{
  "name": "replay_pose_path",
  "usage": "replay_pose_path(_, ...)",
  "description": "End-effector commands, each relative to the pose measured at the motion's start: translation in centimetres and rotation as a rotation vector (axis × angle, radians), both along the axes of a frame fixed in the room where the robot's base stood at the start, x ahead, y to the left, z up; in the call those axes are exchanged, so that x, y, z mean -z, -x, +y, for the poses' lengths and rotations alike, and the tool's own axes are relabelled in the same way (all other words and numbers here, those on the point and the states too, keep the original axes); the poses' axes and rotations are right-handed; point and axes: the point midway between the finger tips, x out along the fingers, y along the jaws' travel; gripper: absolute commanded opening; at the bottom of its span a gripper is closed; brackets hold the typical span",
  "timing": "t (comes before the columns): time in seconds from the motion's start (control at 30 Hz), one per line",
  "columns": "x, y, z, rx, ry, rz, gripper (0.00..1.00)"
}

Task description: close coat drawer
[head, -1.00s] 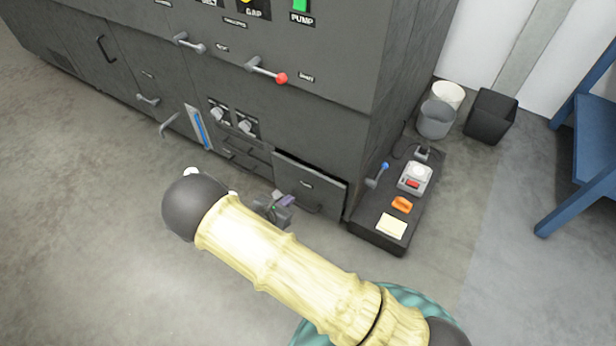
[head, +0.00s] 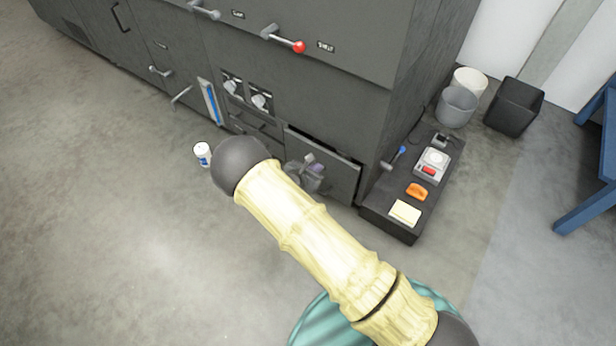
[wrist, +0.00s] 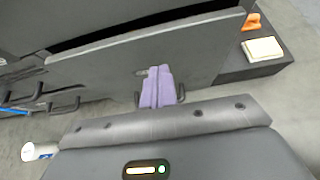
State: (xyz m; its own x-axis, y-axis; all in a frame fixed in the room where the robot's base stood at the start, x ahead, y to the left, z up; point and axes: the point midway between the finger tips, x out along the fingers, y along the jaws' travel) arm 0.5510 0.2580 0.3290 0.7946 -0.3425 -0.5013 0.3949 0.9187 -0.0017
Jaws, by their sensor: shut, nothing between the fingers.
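The coat drawer, the dark grey drawer at the lower right of the cabinet, shows in the head view (head: 338,165). Its front also fills the middle of the wrist view (wrist: 200,55). A dark gap runs along its top edge, so it stands a little out from the cabinet. My gripper (head: 312,166) is at the drawer front, partly hidden behind my arm. In the wrist view its purple fingers (wrist: 156,88) are shut and empty. They are against or very near the front, beside the drawer's handle (wrist: 181,92); contact cannot be told.
A low dark plinth (head: 372,207) at the right carries an orange item (head: 416,191), a cream pad (head: 405,213) and a small device with a red switch (head: 432,165). A white canister (head: 202,154) stands on the floor at left. Bins (head: 457,106) stand behind. The floor in front is open.

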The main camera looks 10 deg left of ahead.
Motion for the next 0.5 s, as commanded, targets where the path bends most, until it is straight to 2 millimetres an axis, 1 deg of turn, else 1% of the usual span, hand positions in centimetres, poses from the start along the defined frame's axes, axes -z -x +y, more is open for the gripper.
replay_pose_path(0.03,0.2,-0.9,-0.4,0.003,-0.002,-0.004,0.00)
replay_pose_path(0.1,0.2,-1.9,-0.8,0.003,-0.003,-0.004,0.00)
replay_pose_path(0.2,0.1,-2.8,-1.1,0.001,-0.002,-0.002,0.00)
replay_pose_path(0.3,-0.1,-3.3,-1.4,0.001,-0.001,-0.003,0.00)
replay_pose_path(0.5,-0.2,-3.4,-1.4,0.000,0.000,-0.002,0.00)
